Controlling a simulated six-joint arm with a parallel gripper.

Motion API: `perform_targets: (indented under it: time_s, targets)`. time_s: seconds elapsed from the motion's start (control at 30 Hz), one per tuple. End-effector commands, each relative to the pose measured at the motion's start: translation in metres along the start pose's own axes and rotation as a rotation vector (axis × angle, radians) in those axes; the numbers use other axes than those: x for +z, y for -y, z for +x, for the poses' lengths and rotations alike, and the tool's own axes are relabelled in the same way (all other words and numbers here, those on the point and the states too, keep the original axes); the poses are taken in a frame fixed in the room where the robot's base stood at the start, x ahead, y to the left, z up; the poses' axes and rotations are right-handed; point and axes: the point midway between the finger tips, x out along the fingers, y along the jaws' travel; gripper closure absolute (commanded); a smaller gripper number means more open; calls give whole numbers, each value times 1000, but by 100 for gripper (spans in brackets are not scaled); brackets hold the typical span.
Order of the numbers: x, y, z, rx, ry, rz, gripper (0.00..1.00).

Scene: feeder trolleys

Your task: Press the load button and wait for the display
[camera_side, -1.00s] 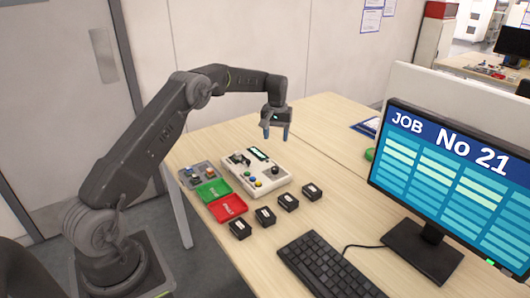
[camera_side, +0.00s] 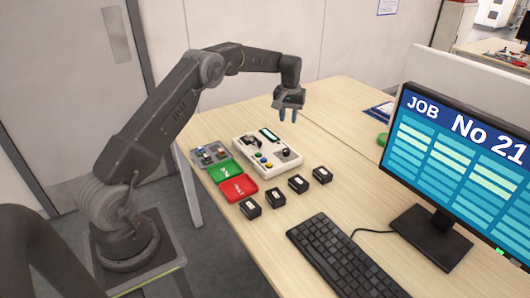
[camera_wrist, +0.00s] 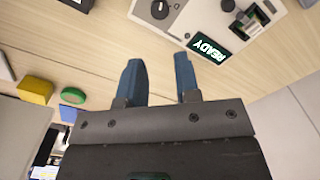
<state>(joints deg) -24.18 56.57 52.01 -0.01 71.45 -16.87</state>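The white control box (camera_side: 246,158) sits on the bench, with several small coloured buttons (camera_side: 263,160), a black knob (camera_side: 286,154) and a small dark display (camera_side: 269,134). I cannot read which button is the load button. In the wrist view, the display (camera_wrist: 208,47) reads READY in pale green letters, and part of the box (camera_wrist: 180,14) shows at the top. My gripper (camera_side: 288,116) hangs in the air above and behind the box, near its display end. In the wrist view, the two blue fingers (camera_wrist: 158,72) are apart with nothing between them.
A green tray (camera_side: 224,171), a red tray (camera_side: 239,188) and a grey tray of small parts (camera_side: 197,159) lie left of the box. Several black blocks stand in front. A keyboard (camera_side: 345,257) and a monitor (camera_side: 455,150) reading JOB No 21 are at right.

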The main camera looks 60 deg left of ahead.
Motion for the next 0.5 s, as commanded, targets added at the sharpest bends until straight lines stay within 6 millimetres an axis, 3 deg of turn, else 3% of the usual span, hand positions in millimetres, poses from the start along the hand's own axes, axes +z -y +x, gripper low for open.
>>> perform_targets:
  time_s: [0.3,0.5]
  targets:
    - [0,0,0,0,0,0,100]
    - [0,0,0,0,0,0,100]
